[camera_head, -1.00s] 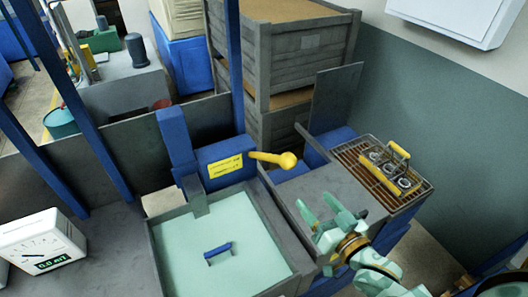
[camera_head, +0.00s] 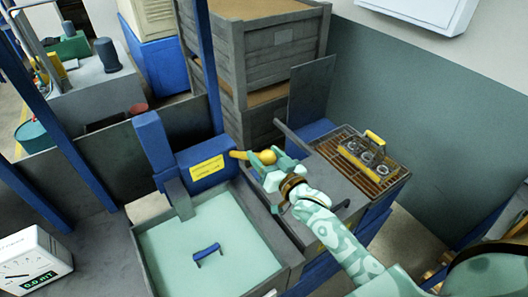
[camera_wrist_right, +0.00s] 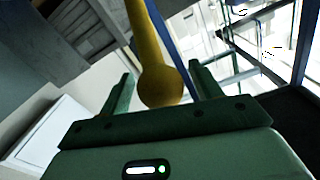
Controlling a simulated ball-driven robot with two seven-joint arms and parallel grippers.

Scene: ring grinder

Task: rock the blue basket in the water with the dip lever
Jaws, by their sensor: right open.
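The blue basket shows as its blue handle (camera_head: 207,254) above the pale green water (camera_head: 225,225) in the tank; its body is hidden under the water. The yellow dip lever (camera_head: 239,155) sticks out to the right from the blue box (camera_head: 205,163) behind the tank and ends in a round knob. My right gripper (camera_head: 265,157) is open at the knob. In the right wrist view the lever's knob (camera_wrist_right: 160,86) lies between the two spread fingers, with gaps on both sides. My left gripper is out of view.
A yellow-handled basket (camera_head: 372,150) with several metal rings stands on a brown grate (camera_head: 383,182) to the right. A dial gauge box (camera_head: 32,262) stands at the left. Large grey crates (camera_head: 262,60) rise behind the lever. A grey bench top lies under my right arm.

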